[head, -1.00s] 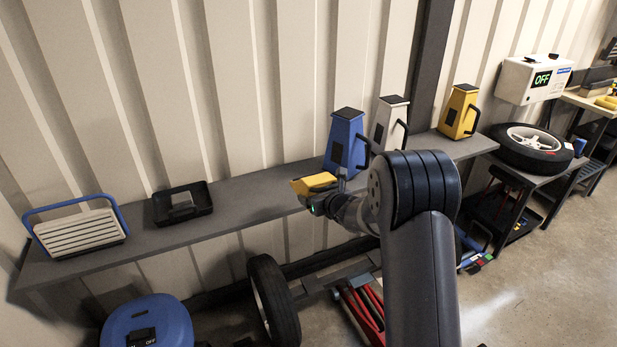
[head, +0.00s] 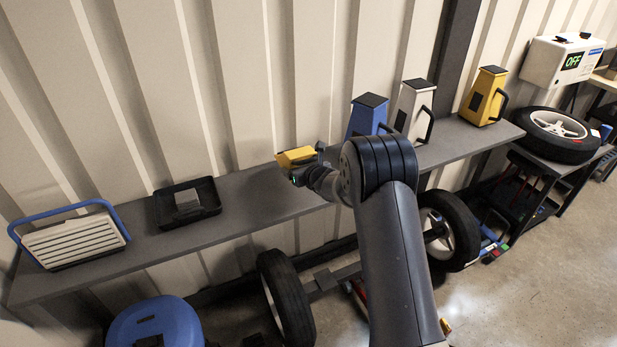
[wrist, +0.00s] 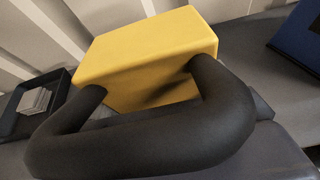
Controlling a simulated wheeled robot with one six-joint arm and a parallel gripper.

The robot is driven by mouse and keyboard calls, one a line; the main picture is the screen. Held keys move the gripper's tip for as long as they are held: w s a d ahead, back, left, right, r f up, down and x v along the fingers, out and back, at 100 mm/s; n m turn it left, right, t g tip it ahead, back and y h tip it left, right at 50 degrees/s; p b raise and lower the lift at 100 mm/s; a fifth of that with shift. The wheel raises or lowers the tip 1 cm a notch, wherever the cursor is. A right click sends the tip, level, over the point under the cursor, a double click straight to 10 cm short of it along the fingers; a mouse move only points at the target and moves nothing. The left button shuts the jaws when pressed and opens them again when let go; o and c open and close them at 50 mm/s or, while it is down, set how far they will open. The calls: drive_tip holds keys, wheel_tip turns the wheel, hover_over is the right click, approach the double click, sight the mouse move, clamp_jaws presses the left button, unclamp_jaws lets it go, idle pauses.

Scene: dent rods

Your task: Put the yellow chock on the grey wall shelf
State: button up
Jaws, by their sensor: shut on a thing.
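The yellow chock (head: 297,156) is held at the end of my arm, in front of the wall and over the shelf's middle stretch. In the wrist view the yellow chock (wrist: 150,55) fills the upper middle, with its thick black handle toward the camera. My gripper (head: 311,173) is shut on it; the fingers are mostly hidden in both views. The grey wall shelf (head: 250,198) runs along the wall below. The chock appears to be above the shelf; I cannot tell by how much.
On the shelf stand a blue-handled slatted box (head: 72,240), a black tray (head: 163,210), a blue can (head: 368,117), a white can (head: 413,105) and a yellow can (head: 484,95). Bare shelf lies between tray and blue can. A wheel (head: 285,295) stands below.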

sight(302, 192)
wheel_tip(302, 192, down, 7)
drive_tip(key=shift+r+p, duration=0.15)
drive_tip(key=shift+p, duration=0.2)
drive_tip(key=shift+f+b, duration=0.25)
drive_tip(key=shift+b, duration=0.1)
drive_tip(key=o, duration=1.2)
drive_tip(key=shift+r, duration=0.15)
drive_tip(key=shift+s+p, duration=0.15)
drive_tip(key=shift+p, duration=0.15)
drive_tip(key=b+v, duration=0.2)
drive_tip(key=v, duration=0.9)
drive_tip(key=shift+s+d+r, duration=0.15)
drive_tip(key=shift+s+d, duration=0.05)
drive_tip(key=shift+s, duration=0.1)
